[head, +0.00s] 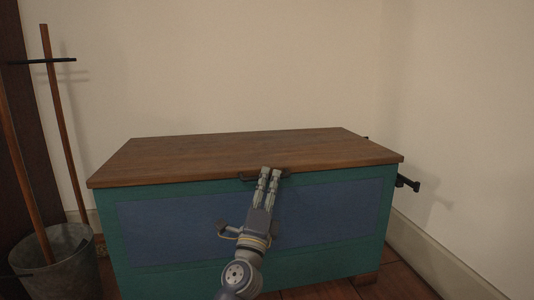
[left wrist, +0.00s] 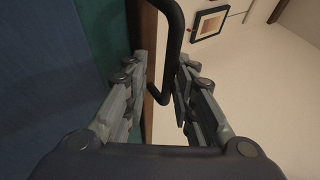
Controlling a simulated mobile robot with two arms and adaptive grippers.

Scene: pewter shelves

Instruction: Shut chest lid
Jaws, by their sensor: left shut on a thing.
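The chest (head: 160,225) is teal with a blue front panel and stands against the wall. Its brown wooden lid (head: 230,152) lies flat across the top, with no gap that I can see at the front edge. A dark bar handle (head: 249,178) sits at the lid's front edge; it also shows in the left wrist view (left wrist: 172,45). My left gripper (head: 271,171) reaches up to the handle from the front, its fingers on either side of the bar and shut on it. The fingers hide the handle's middle. My right gripper is out of view.
A grey metal bucket (head: 55,262) with wooden poles (head: 62,120) stands close at the chest's left. A black handle (head: 407,183) sticks out at the chest's right side. The left wrist view shows a framed picture (left wrist: 209,23) on a wall.

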